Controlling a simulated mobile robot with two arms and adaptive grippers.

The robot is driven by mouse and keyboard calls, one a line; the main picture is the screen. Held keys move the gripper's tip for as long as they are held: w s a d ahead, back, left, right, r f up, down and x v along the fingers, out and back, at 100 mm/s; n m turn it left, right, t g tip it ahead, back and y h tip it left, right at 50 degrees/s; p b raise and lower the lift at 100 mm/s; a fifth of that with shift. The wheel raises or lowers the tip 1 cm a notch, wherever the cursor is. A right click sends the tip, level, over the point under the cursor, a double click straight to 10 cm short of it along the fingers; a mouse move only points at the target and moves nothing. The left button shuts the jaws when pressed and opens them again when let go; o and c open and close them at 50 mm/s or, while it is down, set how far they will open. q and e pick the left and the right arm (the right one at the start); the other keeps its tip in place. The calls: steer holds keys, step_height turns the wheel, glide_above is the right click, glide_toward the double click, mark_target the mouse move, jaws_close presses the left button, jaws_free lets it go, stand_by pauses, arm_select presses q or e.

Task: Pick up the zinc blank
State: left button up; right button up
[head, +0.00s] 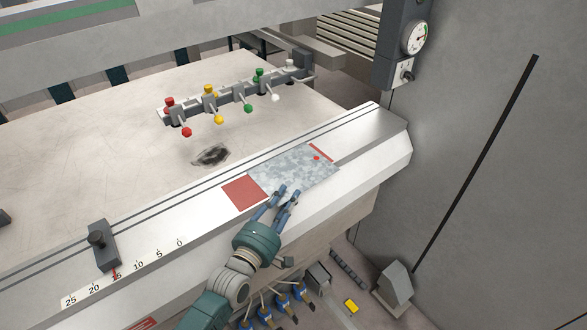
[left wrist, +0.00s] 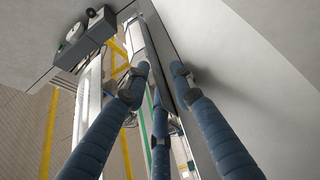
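The zinc blank (head: 292,168) is a thin, mottled grey sheet lying on the pale front ledge (head: 205,210) of the machine. Red patches show at its left and far right ends, and a small red spot is on it near its right end. My left gripper (head: 284,193) is at the blank's front edge, with its blue fingers spread and a gap between them. In the left wrist view the fingers (left wrist: 160,72) stand apart; a narrow sheet-like edge shows between them, and contact cannot be told. My right gripper is out of view.
A bar with coloured knobs (head: 240,92) stands on the table behind the ledge. A dark stop block (head: 105,246) sits at the ledge's left by a number scale. A grey wall (head: 480,150) with a gauge (head: 415,37) closes the right side. Cables hang below the ledge.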

arm_select(q)
steer(key=shift+s, duration=0.1)
jaws_close()
stand_by(0.3)
steer(key=s+d+r+p, duration=0.2)
steer(key=r+p, duration=0.4)
steer(key=r, duration=1)
steer(key=s+d+r+p, duration=0.1)
steer(key=s+r+p, duration=0.2)
steer(key=r, duration=1.3)
steer(key=p, duration=0.3)
steer(key=shift+d+p, duration=0.35)
steer(key=shift+p, duration=0.05)
